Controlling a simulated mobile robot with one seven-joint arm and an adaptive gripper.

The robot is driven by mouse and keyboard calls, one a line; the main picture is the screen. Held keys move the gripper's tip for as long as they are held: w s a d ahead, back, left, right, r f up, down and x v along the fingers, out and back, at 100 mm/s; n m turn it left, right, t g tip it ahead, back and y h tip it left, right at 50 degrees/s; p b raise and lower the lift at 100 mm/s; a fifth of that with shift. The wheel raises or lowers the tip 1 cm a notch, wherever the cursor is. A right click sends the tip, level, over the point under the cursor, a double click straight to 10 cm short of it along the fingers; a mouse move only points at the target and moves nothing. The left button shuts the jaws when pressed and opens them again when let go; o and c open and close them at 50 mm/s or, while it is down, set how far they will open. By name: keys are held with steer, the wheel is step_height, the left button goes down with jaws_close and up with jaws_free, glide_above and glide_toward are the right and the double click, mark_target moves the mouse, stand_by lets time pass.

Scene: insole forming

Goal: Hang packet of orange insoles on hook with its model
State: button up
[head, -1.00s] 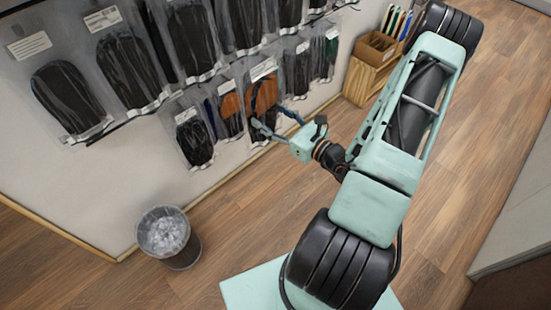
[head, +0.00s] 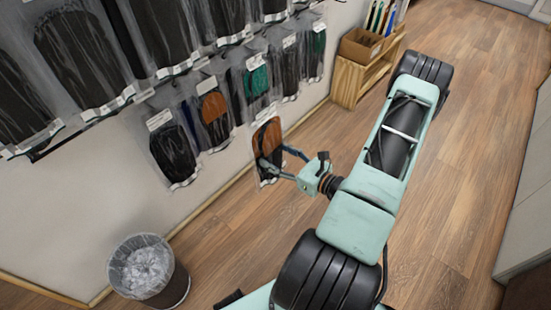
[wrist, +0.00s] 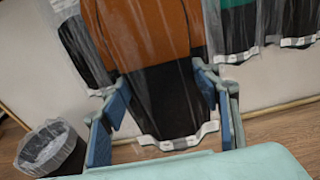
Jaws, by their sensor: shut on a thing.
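My gripper (head: 273,158) is shut on a clear packet of orange and black insoles (head: 267,138). The packet is upright in front of the wall, lower in the picture than the hanging row. In the wrist view, the packet (wrist: 150,35) fills the middle, orange above and black below, with my gripper's blue-padded fingers (wrist: 165,92) at its two sides. Its top edge is cut off there. Another packet with orange insoles (head: 214,108) hangs in the lower row, left of the held one. The hooks are mostly hidden behind the packets.
A packet with green (head: 258,80) and several dark packets (head: 173,153) hang in the lower row. Larger dark packets hang above. A wooden shelf unit with a box (head: 362,48) stands at the back. Wooden floor is open at right.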

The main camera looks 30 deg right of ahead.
steer(key=r+x, duration=0.1)
steer(key=x, duration=0.6)
steer(key=shift+w, duration=0.3)
steer(key=shift+a+r, duration=0.1)
steer(key=shift+r, duration=0.1)
stand_by(0.5)
